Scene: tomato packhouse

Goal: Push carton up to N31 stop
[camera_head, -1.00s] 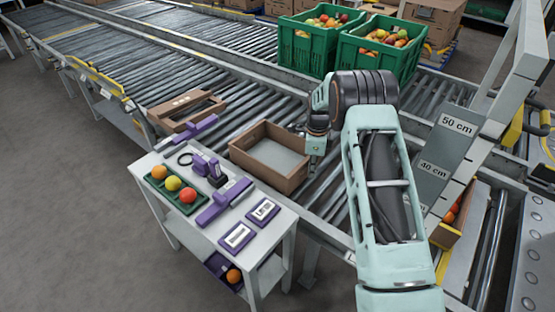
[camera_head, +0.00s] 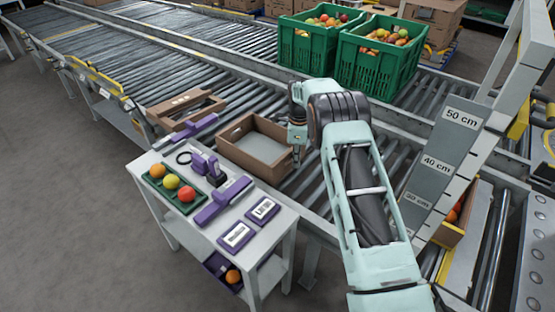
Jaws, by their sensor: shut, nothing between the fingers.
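The open brown carton (camera_head: 246,164) sits on the roller conveyor behind the small white table, with a pale bottom showing inside. My gripper (camera_head: 297,157) is shut and empty, pointing down at the carton's right end wall. It looks to be against that wall, but exact contact cannot be told. To the carton's left a brown frame-like piece (camera_head: 172,105) and a purple bar (camera_head: 193,131) lie at the conveyor's near side, with a gap between them and the carton. No N31 marking is legible, so I cannot tell which piece is the stop.
Two green crates of fruit (camera_head: 367,72) stand on the conveyor behind. The white table (camera_head: 262,227) holds a green fruit tray (camera_head: 157,187) and purple tools. A grey height board (camera_head: 437,165) stands at right. Rollers at upper left (camera_head: 110,70) are clear.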

